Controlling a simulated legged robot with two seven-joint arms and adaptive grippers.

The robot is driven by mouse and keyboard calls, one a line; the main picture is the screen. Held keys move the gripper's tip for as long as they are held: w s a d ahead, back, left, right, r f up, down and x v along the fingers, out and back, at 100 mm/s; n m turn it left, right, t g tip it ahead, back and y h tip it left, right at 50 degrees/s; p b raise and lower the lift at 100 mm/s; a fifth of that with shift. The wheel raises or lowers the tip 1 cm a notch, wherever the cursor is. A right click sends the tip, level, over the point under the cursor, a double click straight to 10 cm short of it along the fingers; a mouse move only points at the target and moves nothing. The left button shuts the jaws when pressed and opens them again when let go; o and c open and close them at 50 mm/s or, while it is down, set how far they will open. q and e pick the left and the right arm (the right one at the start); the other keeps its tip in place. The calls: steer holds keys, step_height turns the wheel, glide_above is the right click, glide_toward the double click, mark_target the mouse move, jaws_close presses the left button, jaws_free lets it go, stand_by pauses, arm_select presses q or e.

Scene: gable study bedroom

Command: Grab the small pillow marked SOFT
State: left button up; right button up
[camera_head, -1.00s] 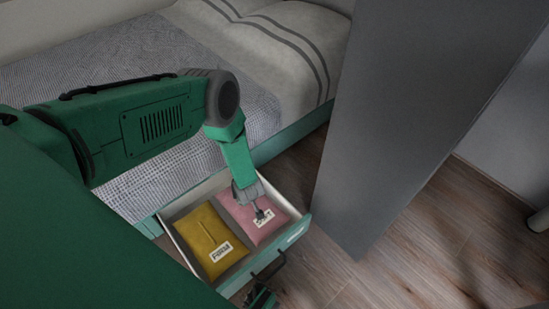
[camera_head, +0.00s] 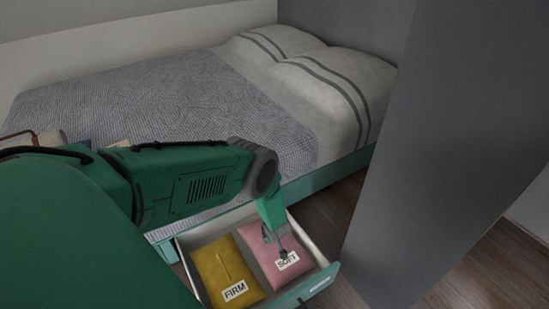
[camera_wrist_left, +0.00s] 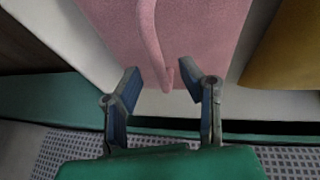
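The pink pillow (camera_head: 268,258) marked SOFT lies in the open drawer, on the right side. Its white label (camera_head: 287,261) faces up. The yellow pillow (camera_head: 216,270) marked FIRM lies beside it on the left. My left gripper (camera_head: 282,250) is over the pink pillow, just behind the label. In the left wrist view its two fingers (camera_wrist_left: 162,80) are spread apart, with nothing held between them. My right gripper is out of view.
The drawer (camera_head: 325,279) has pale walls close around the pillows and a green front. The bed (camera_head: 319,181) stands behind it, with a grey blanket and striped bedding. A tall grey panel (camera_head: 455,140) stands to the right.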

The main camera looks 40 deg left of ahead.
arm_select(q)
steer(key=shift+b+x, duration=0.45)
steer(key=shift+x, duration=0.5)
steer(key=shift+a, duration=0.1)
jaws_close()
steer(key=shift+r, duration=0.1)
